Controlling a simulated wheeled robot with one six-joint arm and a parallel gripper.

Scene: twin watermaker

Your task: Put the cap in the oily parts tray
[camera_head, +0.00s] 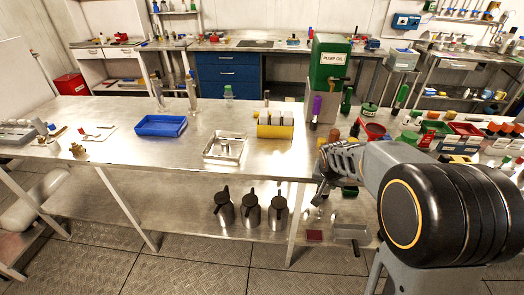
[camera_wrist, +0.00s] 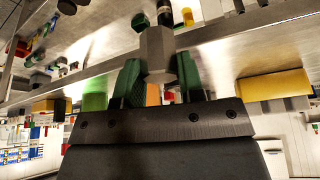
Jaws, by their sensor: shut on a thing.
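My gripper (camera_wrist: 157,78) shows in the wrist view with its two green fingers close together. They are shut on a grey faceted piece, which I take to be the cap (camera_wrist: 157,48). In the head view my gripper (camera_head: 322,188) is at the bench's front edge, right of centre; the cap cannot be made out there. A shallow metal tray (camera_head: 208,158) and a blue tray (camera_head: 160,134) lie on the bench to its left. No label shows which tray is for oily parts.
A yellow rack (camera_head: 275,131) lies near the metal tray. A green pump oil unit (camera_head: 330,62) stands behind my gripper. Crowded bins and bottles fill the right side. Three dark jugs (camera_head: 251,211) stand on the lower shelf.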

